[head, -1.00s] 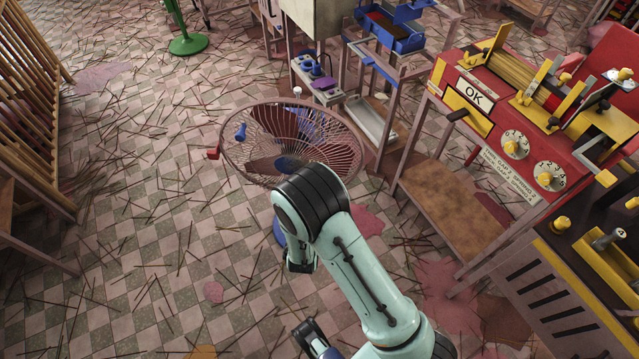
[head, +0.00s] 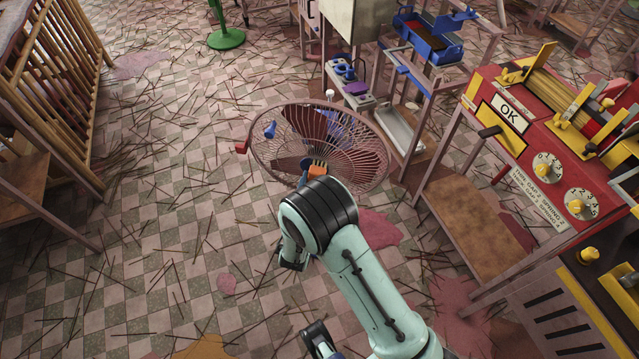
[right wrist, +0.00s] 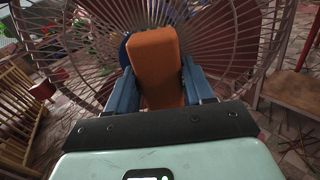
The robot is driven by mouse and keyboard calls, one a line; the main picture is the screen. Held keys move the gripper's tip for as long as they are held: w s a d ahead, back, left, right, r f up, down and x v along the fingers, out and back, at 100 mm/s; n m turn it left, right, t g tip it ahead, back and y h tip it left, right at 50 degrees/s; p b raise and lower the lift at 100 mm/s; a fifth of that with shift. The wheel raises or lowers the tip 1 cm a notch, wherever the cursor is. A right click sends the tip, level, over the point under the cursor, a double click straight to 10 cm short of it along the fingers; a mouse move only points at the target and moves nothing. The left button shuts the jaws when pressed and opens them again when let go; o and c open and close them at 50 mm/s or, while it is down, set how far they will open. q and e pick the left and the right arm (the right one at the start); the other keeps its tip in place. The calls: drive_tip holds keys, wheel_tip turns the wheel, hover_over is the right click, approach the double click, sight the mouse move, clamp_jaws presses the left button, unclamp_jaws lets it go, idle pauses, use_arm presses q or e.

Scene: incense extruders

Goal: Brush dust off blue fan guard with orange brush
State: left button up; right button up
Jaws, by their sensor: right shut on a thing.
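The round wire fan guard (head: 365,165) looks dusty pink-brown over most of its face, with a blue patch (head: 338,128) at its upper right. It also fills the back of the right wrist view (right wrist: 245,40). My right gripper (right wrist: 160,85) is shut on the orange brush (right wrist: 154,62), whose block stands between the two blue fingers. In the head view the orange brush (head: 317,168) shows just past my dark wrist, over the lower middle of the guard. Whether its bristles touch the wires cannot be told.
A blue knob (head: 270,129) and a red block (head: 241,147) are at the guard's left. A red machine (head: 535,125) and a wooden-shelved stand (head: 475,215) are at the right, a wooden rack (head: 60,75) at the left. Thin sticks litter the tiled floor.

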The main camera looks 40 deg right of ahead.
drive_tip(key=shift+w+a, duration=1.15)
drive_tip(key=shift+a, duration=0.05)
drive_tip(key=shift+w+d+r+p, duration=0.1)
drive_tip(key=shift+d+r+p, duration=0.05)
drive_tip(key=shift+r+p, duration=0.65)
drive_tip(key=shift+s+d+p, duration=0.35)
drive_tip(key=shift+s+d, duration=1.55)
drive_tip(key=shift+s, duration=0.25)
drive_tip(key=shift+s+d+p, duration=0.35)
drive_tip(key=shift+s+d, duration=1.5)
drive_tip(key=shift+s, duration=0.25)
drive_tip(key=shift+w+r+p, duration=0.1)
drive_tip(key=shift+r+p, duration=0.75)
drive_tip(key=shift+r, duration=0.15)
drive_tip(key=shift+w+a+f, duration=0.1)
drive_tip(key=shift+w+a, duration=1.85)
drive_tip(key=shift+w, duration=0.1)
drive_tip(key=shift+w+a, duration=1.9)
drive_tip(key=shift+w, duration=0.2)
drive_tip(key=v, duration=0.6)
drive_tip(key=shift+s, duration=0.1)
